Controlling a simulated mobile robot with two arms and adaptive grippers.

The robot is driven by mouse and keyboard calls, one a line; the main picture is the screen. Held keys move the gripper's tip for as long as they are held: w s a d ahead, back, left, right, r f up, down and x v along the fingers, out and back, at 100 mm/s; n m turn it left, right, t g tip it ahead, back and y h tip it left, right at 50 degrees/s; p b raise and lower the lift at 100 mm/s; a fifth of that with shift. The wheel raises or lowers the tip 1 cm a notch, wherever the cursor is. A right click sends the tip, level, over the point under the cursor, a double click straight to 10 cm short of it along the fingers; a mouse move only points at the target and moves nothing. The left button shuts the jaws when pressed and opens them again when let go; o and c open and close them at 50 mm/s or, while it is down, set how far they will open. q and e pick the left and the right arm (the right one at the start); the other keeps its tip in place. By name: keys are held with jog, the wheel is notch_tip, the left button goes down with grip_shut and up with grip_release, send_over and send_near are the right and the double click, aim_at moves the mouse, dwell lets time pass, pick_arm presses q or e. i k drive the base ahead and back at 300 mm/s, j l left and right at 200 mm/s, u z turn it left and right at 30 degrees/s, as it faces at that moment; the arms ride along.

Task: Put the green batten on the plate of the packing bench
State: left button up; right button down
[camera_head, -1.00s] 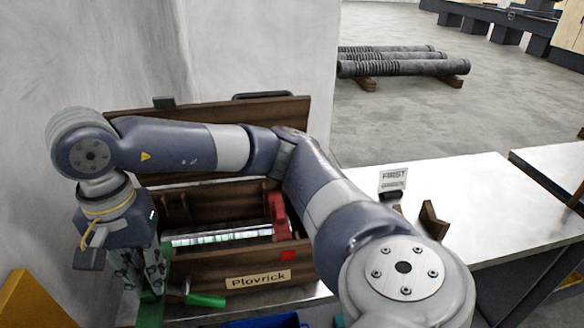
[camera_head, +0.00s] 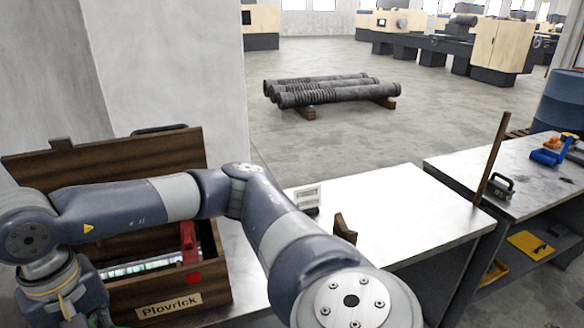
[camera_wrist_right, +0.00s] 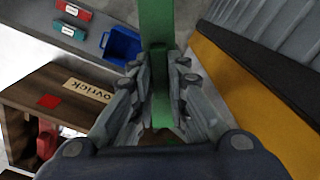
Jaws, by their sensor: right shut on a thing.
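In the right wrist view my right gripper (camera_wrist_right: 160,75) is shut on the green batten (camera_wrist_right: 155,22), which runs up between the fingers and out of the top of the frame. In the head view my right arm reaches across to the lower left, and its gripper is mostly cut off by the bottom edge. A light-topped bench (camera_head: 395,215) stands in the middle right. I cannot tell which surface is the plate. My left gripper is out of view.
An open wooden toolbox (camera_head: 210,290) labelled Plovrick stands beneath my arm, also in the wrist view (camera_wrist_right: 55,95). A blue bin (camera_wrist_right: 121,46) lies near it.

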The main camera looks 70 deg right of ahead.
aim_at(410, 218)
jog(key=z, duration=0.7)
jog(key=l+z, duration=0.1)
jog(key=z, duration=0.15)
jog(key=l+z, duration=0.25)
jog(key=l, duration=0.95)
jog(key=k+l, duration=0.1)
jog(key=l, duration=0.9)
